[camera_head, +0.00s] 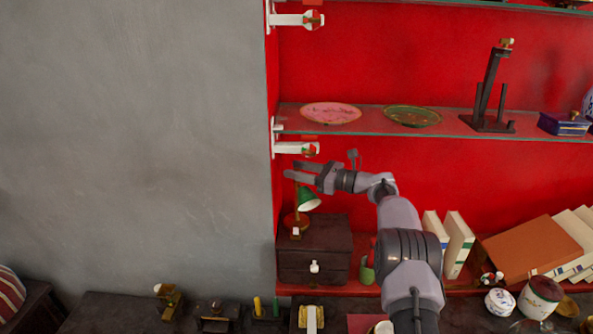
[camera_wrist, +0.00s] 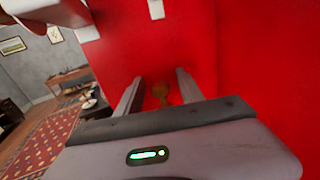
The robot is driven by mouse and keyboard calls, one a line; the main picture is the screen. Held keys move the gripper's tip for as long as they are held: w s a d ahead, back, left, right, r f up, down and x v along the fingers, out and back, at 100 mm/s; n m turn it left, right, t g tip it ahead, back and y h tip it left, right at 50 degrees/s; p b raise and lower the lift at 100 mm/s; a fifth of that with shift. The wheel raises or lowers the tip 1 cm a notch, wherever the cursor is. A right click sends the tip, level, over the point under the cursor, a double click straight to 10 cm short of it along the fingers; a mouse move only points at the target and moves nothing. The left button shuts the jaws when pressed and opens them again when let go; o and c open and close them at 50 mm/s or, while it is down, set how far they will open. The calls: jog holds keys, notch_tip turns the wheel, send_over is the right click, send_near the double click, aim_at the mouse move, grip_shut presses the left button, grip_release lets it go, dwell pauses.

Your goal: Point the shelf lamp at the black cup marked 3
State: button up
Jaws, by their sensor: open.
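The shelf lamp (camera_head: 308,200) has a green shade and a brownish base, and stands on a dark wooden drawer box (camera_head: 328,236) at the left end of the lower shelf. Its shade faces down and to the right. My gripper (camera_head: 289,169) is open, just above the lamp in the head view, pointing left. In the wrist view, its two fingers (camera_wrist: 158,82) stand apart before the red back wall. A blurred brassy piece (camera_wrist: 160,94) shows between them; I cannot tell whether it touches them. I cannot make out a black cup marked 3 in either view.
A glass shelf (camera_head: 370,128) with a pink plate (camera_head: 331,113) and a green plate (camera_head: 412,116) runs above my arm. Upright books (camera_head: 458,243) stand right of my arm. A green vessel (camera_head: 367,270) is beside the drawer box. The grey wall is at left.

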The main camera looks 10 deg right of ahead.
jog(key=v, duration=1.7)
jog(key=shift+p, duration=0.4)
